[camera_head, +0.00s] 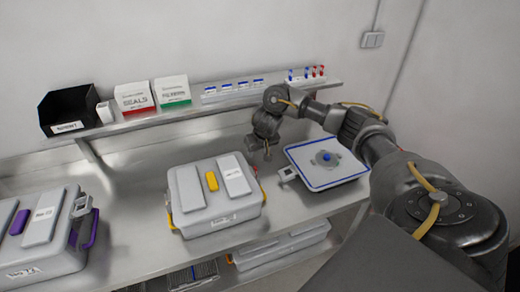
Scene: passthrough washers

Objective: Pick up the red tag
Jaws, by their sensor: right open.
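Small red tags (318,71) stand upright in a white rack (304,79) at the right end of the wall shelf, beside blue ones. They are too small to make out in detail. My right arm reaches in from the right, in front of the shelf's right end. My right gripper (261,153) points down over the counter, behind the grey case with the yellow clasp. It is open, with no red tag visible in it, and it is lower than the rack and to its left. My left gripper is not in view.
A grey case (216,198) sits mid-counter, another with purple clasps (43,232) at left. A blue-rimmed white tray (327,175) lies right of my gripper. The shelf (205,103) holds a black bin (68,108), two boxes (139,96) and another white rack (233,91).

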